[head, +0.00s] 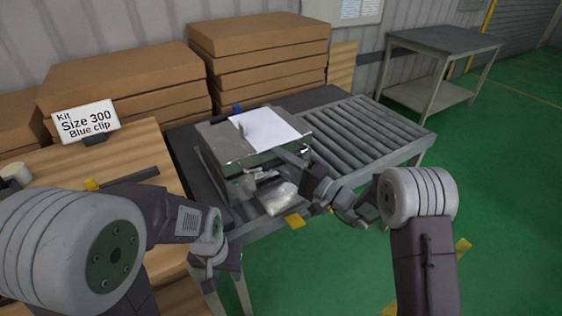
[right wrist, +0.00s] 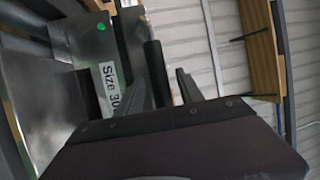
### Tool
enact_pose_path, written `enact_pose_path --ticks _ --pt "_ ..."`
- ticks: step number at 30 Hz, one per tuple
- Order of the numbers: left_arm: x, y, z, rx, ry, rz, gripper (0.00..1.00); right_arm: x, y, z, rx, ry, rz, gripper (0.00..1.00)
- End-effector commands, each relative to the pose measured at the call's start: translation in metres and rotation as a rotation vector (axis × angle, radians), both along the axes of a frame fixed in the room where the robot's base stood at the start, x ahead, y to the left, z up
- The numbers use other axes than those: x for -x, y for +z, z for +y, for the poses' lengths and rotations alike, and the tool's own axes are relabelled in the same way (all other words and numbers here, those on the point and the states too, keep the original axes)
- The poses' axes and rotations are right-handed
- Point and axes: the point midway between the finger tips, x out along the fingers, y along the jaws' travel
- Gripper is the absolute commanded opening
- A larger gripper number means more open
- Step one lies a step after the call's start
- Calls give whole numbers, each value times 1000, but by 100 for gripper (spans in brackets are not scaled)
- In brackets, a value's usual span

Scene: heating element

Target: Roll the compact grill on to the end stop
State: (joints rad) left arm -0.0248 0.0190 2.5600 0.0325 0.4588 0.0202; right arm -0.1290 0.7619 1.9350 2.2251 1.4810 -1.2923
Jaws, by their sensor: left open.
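The compact grill (head: 213,137), a metal box, stands on the dark bench just left of the roller conveyor (head: 365,125). A white sheet (head: 258,133) lies on its top. My right gripper (head: 290,158) is at the grill's right front edge. In the right wrist view, its fingers (right wrist: 162,90) are apart, with a black bar (right wrist: 153,62) showing beyond the gap; I cannot tell whether they touch anything. A "Size 30…" label (right wrist: 110,88) is on the metal beside them. My left gripper (head: 217,258) is low in front of the bench, its fingertips hardly visible. I cannot make out the end stop.
A clear bag (head: 278,198) lies at the bench front. Flat cartons (head: 258,50) are stacked behind. A "Size 300 Blue clip" sign (head: 86,122) stands on the wooden table at left. The rollers right of the grill are clear. A grey table (head: 445,41) stands far right.

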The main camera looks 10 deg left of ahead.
Motion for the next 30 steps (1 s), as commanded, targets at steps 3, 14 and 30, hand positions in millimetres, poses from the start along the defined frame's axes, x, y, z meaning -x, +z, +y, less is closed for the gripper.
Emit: enact_pose_path --ticks 3,14,30 --pt "0 0 0 0 0 0 41 0 0 0 0 0 0 44" --pt "0 -2 0 0 0 0 41 23 -10 -45 -1 -6 3 44" --pt "0 -2 0 0 0 0 41 43 -16 -78 -1 1 -1 44"
